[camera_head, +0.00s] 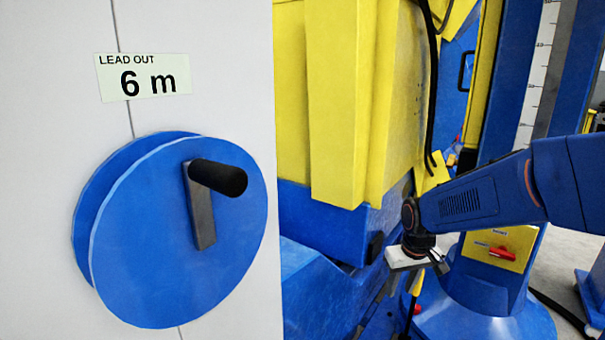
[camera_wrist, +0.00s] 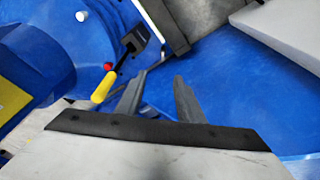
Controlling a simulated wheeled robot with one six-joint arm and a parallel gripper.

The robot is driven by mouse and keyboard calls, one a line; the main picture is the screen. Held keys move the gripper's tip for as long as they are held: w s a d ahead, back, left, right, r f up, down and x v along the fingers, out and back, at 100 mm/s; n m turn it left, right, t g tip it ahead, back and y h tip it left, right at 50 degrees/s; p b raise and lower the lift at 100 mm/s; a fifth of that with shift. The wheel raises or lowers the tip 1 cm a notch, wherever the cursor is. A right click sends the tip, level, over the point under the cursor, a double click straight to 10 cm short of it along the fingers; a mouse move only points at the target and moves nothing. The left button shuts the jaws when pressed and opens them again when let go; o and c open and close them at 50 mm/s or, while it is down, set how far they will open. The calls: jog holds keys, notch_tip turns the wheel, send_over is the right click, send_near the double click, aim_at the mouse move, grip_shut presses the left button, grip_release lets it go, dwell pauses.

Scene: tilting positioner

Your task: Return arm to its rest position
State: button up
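My arm (camera_head: 470,202) reaches in from the right edge of the head view, with its upper link sloping down to the left. My gripper (camera_head: 408,286) hangs below the wrist, in front of the blue and yellow machine, pointing down. In the wrist view my gripper (camera_wrist: 160,75) has two dark fingers standing apart with blue surface showing between them. It is open and holds nothing. A yellow handle (camera_wrist: 103,88) and a small red knob (camera_wrist: 108,66) lie just left of the fingers in that view. I cannot tell their distance from the fingers.
A white panel (camera_head: 215,100) fills the left of the head view. It bears a blue wheel (camera_head: 145,240) with a black crank handle (camera_head: 218,178) and a "6 m" label (camera_head: 143,77). The yellow machine body (camera_head: 335,100) stands behind. A red lever (camera_head: 502,253) is right of my gripper.

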jog(key=s+d+r+m+t, duration=0.1)
jog(key=s+r, duration=0.3)
jog(key=s, duration=0.8)
jog(key=s+d+r+m+t, duration=0.1)
jog(key=s+r, duration=0.3)
jog(key=s, duration=0.9)
jog(key=shift+s+d, duration=0.2)
jog(key=shift+s, duration=0.05)
